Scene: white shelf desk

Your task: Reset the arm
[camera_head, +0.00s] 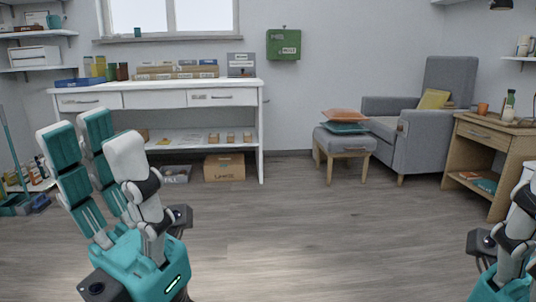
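My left gripper (92,146) stands upright at the lower left, with a teal body and teal and white fingers pointing up. Its fingers are spread apart with nothing between them, so it is open and empty. It is in front of the white shelf desk (165,122) in the picture and touches nothing that I can see. My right gripper (524,200) is cut off by the right edge. Its white and black parts and teal body show, but its fingertips are not clear enough to judge.
The white desk carries boxes and jars, with a cardboard box (224,167) below. A grey armchair (424,120) and footstool (345,144) stand at the back right, near a wooden desk (486,141). The middle floor (330,235) is clear.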

